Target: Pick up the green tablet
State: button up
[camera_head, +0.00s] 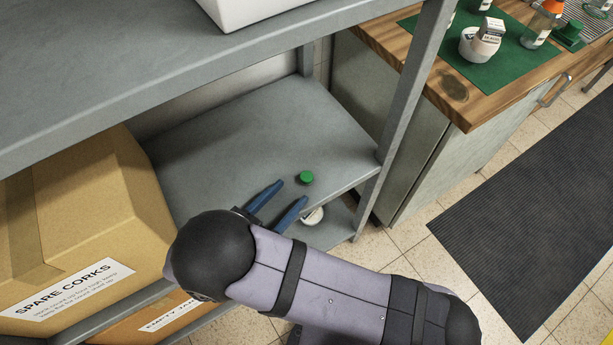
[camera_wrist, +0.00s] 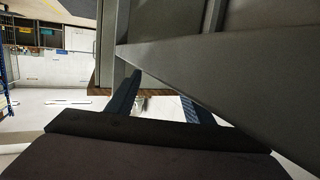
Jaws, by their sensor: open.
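The green tablet (camera_head: 306,177), a small round green disc, lies on the grey middle shelf near its front edge in the head view. My gripper (camera_head: 292,190) has two blue fingers, spread apart and empty. Its fingertips point toward the tablet and stop just short of it, at its left and lower side in the picture. Whether they touch the shelf is unclear. In the wrist view the two fingers of my gripper (camera_wrist: 160,88) show apart, and I cannot make out the tablet there.
A cardboard box labelled "SPARE CORKS" (camera_head: 85,225) stands left on the shelf unit. An upper shelf (camera_head: 130,75) overhangs, and a grey post (camera_head: 405,95) stands right. A white round item (camera_head: 313,216) sits below. The middle shelf (camera_head: 235,140) is clear behind the tablet.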

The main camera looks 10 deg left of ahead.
aim_at(302, 181)
jog(key=shift+r+x, duration=0.15)
jog(key=shift+x, duration=1)
jog(key=shift+r+x, duration=0.15)
jog(key=shift+x, duration=1.05)
jog(key=shift+w+d+f, duration=0.15)
jog(key=shift+w+d, duration=0.25)
jog(key=shift+w, duration=0.15)
jog(key=c, duration=1.1)
notch_tip(302, 181, up, 10)
jog(key=shift+r+p, duration=0.1)
jog(key=shift+p, duration=0.85)
